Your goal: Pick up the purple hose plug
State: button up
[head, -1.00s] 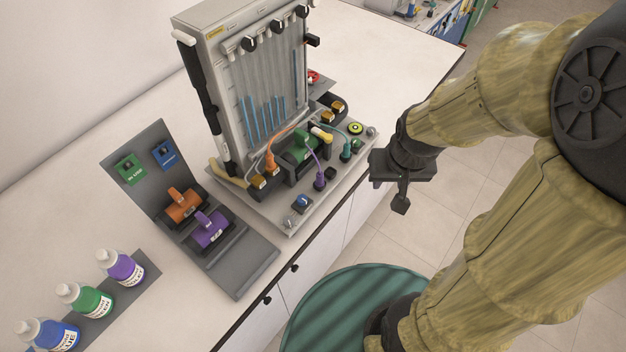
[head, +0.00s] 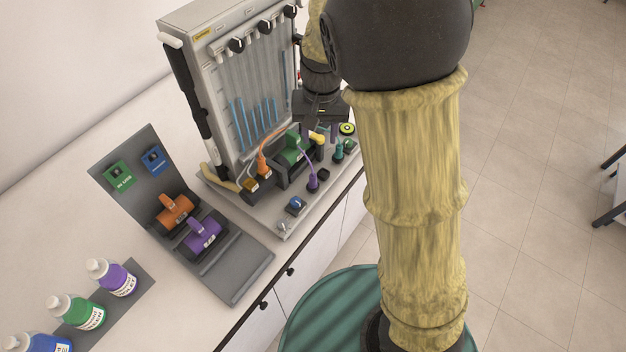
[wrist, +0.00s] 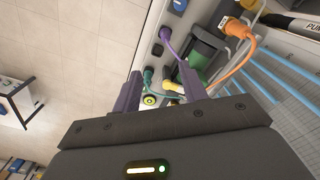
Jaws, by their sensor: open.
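The purple hose plug (head: 312,184) stands upright on the board's base plate, at the front, with a thin purple hose running up from it. It also shows in the wrist view (wrist: 166,34), beyond the fingertips. My gripper (head: 320,133) is open and empty, above and behind the plug in the head view. In the wrist view my gripper (wrist: 160,71) has its two purple-grey fingers apart, with nothing clearly between them. The gap between fingers and plug is hard to judge.
Close by are an orange plug (head: 263,168), a green block (head: 293,150), a teal plug (head: 339,152) and a blue-topped knob (head: 296,204). The manometer panel (head: 228,60) rises behind. A grey stand (head: 240,280) holds orange and purple cartridges. Bottles stand at the lower left.

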jog(key=shift+w+a+r, duration=0.1)
jog(key=shift+w+a, duration=0.05)
jog(key=shift+a, duration=0.45)
jog(key=p, duration=0.2)
send_near(314, 175)
notch_tip(314, 175, down, 6)
jog(key=shift+w+a+r, duration=0.1)
jog(key=shift+r, duration=0.05)
